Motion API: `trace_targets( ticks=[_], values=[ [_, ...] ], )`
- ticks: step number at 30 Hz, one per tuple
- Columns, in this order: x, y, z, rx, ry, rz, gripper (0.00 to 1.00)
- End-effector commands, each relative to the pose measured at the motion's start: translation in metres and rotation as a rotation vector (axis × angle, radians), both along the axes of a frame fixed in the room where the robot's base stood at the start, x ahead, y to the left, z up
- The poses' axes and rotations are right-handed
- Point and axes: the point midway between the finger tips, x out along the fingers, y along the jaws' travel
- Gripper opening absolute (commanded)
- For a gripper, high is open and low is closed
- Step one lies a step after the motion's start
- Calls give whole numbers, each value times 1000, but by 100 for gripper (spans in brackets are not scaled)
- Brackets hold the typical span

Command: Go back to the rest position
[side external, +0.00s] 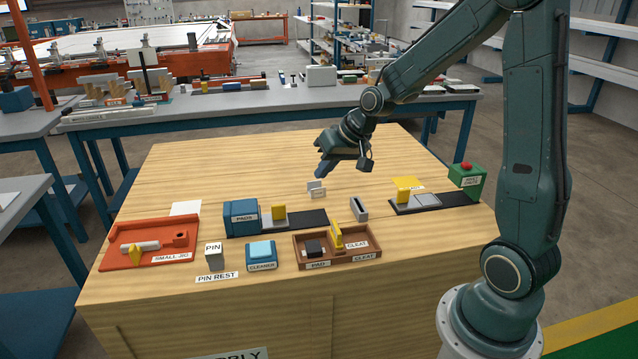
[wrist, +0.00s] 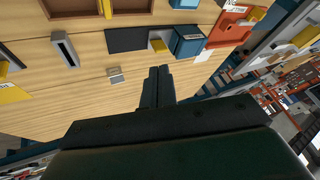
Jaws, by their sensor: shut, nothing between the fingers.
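My gripper (side external: 322,171) is above the back middle of the wooden table (side external: 240,150) in the side external view, apart from everything on it. Its fingers are together and hold nothing. In the wrist view the closed fingers (wrist: 158,87) point over bare table. A small light-grey upright piece (side external: 316,188) stands on the table just below and in front of the fingers; it also shows in the wrist view (wrist: 115,76).
A blue PADS box (side external: 240,218), a brown divided tray (side external: 337,262), a grey slotted block (side external: 358,209), a red SMALL JIG tray (side external: 122,245) and a green box with a red button (side external: 467,180) stand around. The table's back left is clear.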

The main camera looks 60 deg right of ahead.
Motion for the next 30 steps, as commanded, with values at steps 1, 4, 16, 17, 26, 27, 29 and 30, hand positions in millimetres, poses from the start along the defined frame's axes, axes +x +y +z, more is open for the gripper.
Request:
trace_targets(
  ticks=[1, 4, 16, 17, 26, 27, 29, 30],
  values=[
    [-6, 9, 11, -19, 0, 23, 0],
    [-20, 25, 28, -50, 10, 64, 0],
    [-89, 77, 79, -164, 41, 201, 0],
    [-94, 80, 83, -171, 42, 210, 0],
    [-156, 105, 104, -236, 54, 291, 0],
    [-164, 107, 106, -243, 53, 301, 0],
    [-177, 110, 108, -253, 55, 316, 0],
    [-185, 112, 109, -260, 54, 325, 0]
  ],
)
